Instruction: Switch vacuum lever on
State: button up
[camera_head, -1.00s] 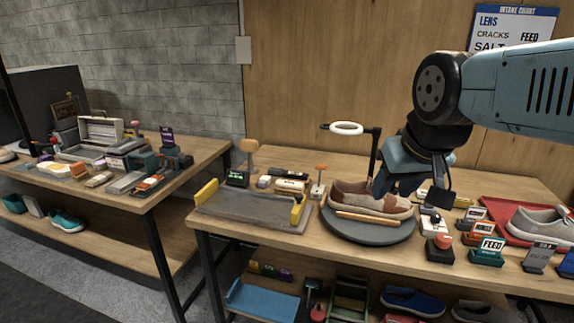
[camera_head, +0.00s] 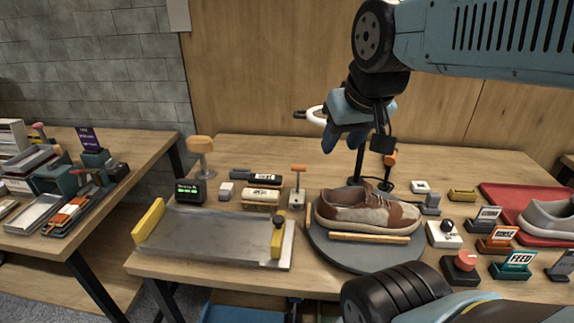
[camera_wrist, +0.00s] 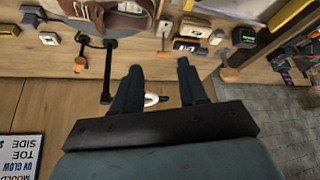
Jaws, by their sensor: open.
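An upright lever with an orange crossbar handle (camera_head: 298,170) stands on a small white base (camera_head: 297,200), just left of the turntable. No vacuum label is readable on it. A small white unit with a black knob (camera_head: 447,225) stands right of the turntable, and I cannot tell whether this is a lever. My gripper (camera_head: 342,140) is open and empty, above and behind the brown-and-white shoe (camera_head: 368,212), near the ring lamp. In the wrist view my two fingers (camera_wrist: 158,82) are spread apart with nothing held between them.
The shoe and a wooden stick (camera_head: 370,238) rest on the round grey turntable (camera_head: 330,258). A grey tray with yellow ends (camera_head: 200,240) lies at left. The ring lamp (camera_head: 316,115) stands close to my gripper. Several labelled blocks and a red mat (camera_head: 500,200) crowd the right.

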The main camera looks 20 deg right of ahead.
jog(key=shift+w+d, duration=0.1)
jog(key=o, duration=0.3)
jog(key=shift+w, duration=0.2)
jog(key=o, duration=0.4)
jog(key=shift+m+g, duration=0.6)
jog(key=w, duration=0.4)
jog(key=shift+d, duration=0.3)
jog(key=m+g, duration=0.5)
jog(key=m, duration=0.1)
send_near(298, 166)
jog(key=shift+h, duration=0.3)
jog(key=f, duration=1.3)
jog(key=shift+s, duration=0.3)
jog(key=shift+c, duration=0.3)
